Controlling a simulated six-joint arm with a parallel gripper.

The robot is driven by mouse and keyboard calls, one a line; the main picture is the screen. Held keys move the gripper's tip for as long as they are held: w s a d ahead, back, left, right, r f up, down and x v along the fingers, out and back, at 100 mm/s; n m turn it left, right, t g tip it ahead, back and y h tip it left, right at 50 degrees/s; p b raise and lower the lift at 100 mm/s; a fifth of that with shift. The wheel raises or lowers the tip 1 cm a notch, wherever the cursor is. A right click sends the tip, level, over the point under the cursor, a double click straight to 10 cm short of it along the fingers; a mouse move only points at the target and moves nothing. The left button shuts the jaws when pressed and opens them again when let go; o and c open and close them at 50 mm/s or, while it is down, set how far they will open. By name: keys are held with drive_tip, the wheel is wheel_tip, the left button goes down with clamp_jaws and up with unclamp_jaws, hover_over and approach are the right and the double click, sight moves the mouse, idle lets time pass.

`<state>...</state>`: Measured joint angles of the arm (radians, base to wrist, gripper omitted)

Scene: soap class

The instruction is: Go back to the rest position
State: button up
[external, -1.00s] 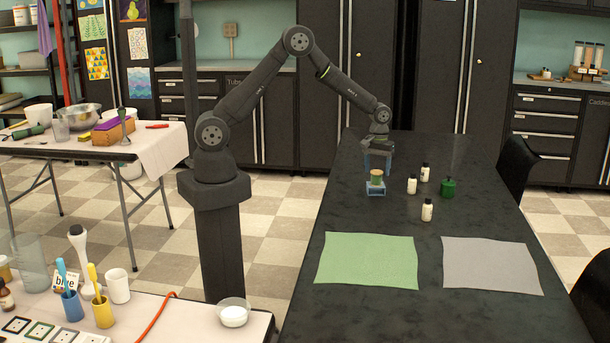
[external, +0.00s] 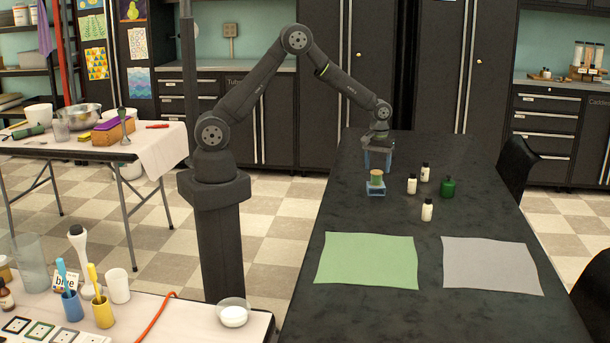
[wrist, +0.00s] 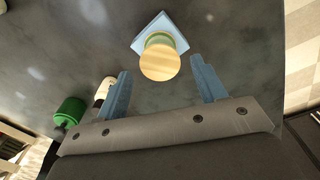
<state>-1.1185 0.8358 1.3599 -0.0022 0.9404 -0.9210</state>
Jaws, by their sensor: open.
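My gripper (external: 377,160) is over the far left part of the black table, its blue fingers pointing down. In the wrist view my gripper (wrist: 163,88) has its two blue fingers wide apart with nothing between them. A small green jar with a wooden lid (external: 377,177) sits on a light blue square stand (external: 376,189), just in front of the gripper in the external view. In the wrist view the round lid (wrist: 160,62) lies beyond the fingertips, apart from them, and the stand (wrist: 150,24) shows beneath it.
Three white bottles with black caps (external: 427,211) and a green bottle (external: 448,188) stand right of the jar. A green mat (external: 367,261) and a grey mat (external: 490,265) lie at the near end of the table. A black chair (external: 517,168) stands at the right edge.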

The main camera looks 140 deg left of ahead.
sight(377, 172)
wheel_tip(377, 172, up, 7)
wheel_tip(377, 172, down, 12)
drive_tip(key=shift+r, duration=0.2)
drive_tip(key=r, duration=0.3)
drive_tip(key=d+r, duration=0.1)
drive_tip(key=r, duration=0.1)
drive_tip(key=shift+w, duration=0.35)
drive_tip(key=w+d+r, duration=0.6)
drive_tip(key=d, duration=0.4)
drive_tip(key=w+d+f+m, duration=0.15)
drive_tip(key=d+m, duration=0.25)
drive_tip(key=d, duration=0.8)
drive_tip(key=w+d+f+m, duration=0.15)
drive_tip(key=d+m, duration=0.25)
drive_tip(key=d, duration=0.9)
drive_tip(key=shift+s+a+f, duration=0.35)
drive_tip(key=shift+a+f, duration=0.6)
drive_tip(key=shift+a, duration=0.5)
drive_tip(key=shift+s+a+f, duration=0.3)
drive_tip(key=shift+a+f, duration=0.6)
drive_tip(key=shift+a, duration=0.6)
drive_tip(key=shift+s+a+f, duration=0.35)
drive_tip(key=shift+a+f, duration=0.6)
drive_tip(key=shift+a, duration=0.5)
